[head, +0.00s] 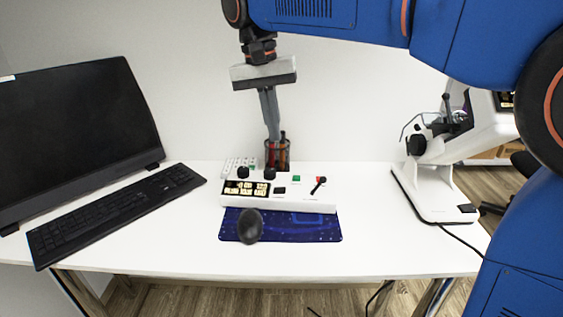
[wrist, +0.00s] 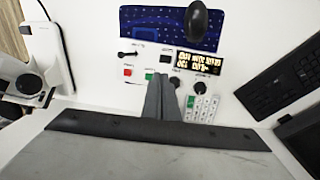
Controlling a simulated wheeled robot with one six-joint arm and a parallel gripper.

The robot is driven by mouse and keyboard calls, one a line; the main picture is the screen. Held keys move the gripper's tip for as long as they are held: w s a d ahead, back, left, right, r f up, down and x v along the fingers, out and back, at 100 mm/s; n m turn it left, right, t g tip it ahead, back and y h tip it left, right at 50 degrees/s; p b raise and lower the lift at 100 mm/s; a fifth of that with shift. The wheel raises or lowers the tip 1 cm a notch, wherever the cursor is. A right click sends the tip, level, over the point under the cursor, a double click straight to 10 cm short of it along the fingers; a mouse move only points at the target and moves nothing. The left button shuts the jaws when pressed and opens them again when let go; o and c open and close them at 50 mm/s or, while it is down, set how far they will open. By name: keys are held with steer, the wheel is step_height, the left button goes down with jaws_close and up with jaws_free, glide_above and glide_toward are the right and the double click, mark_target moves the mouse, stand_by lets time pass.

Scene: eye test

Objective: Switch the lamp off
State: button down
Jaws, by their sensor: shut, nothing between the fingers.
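No thing that is plainly a lamp shows in either view. A white control box (head: 260,202) stands on the desk, with a lit display (head: 246,188), two black knobs, a black rocker switch (head: 280,190), a green button (head: 297,178), a red button (head: 321,180) and a black lever (head: 315,188). In the wrist view the lever (wrist: 128,55) lies roughly sideways beside the red button (wrist: 127,72). My gripper (head: 273,138) is shut and empty, pointing down above the box's back side. In the wrist view its fingertips (wrist: 163,75) appear between the green button (wrist: 149,75) and a knob (wrist: 175,82).
A black mouse (head: 250,226) lies on a blue mat (head: 310,228) before the box. A keyboard (head: 115,210) and monitor (head: 75,130) are left, a white microscope (head: 440,190) right.

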mark_target(285, 189)
steer(key=f, duration=0.4)
steer(key=d+f, duration=0.1)
steer(key=f, duration=0.4)
steer(key=d+f, duration=0.1)
steer(key=f, duration=0.3)
steer(key=shift+s+d+f, duration=0.1)
steer(key=shift+s+f, duration=0.05)
steer(key=shift+f, duration=0.15)
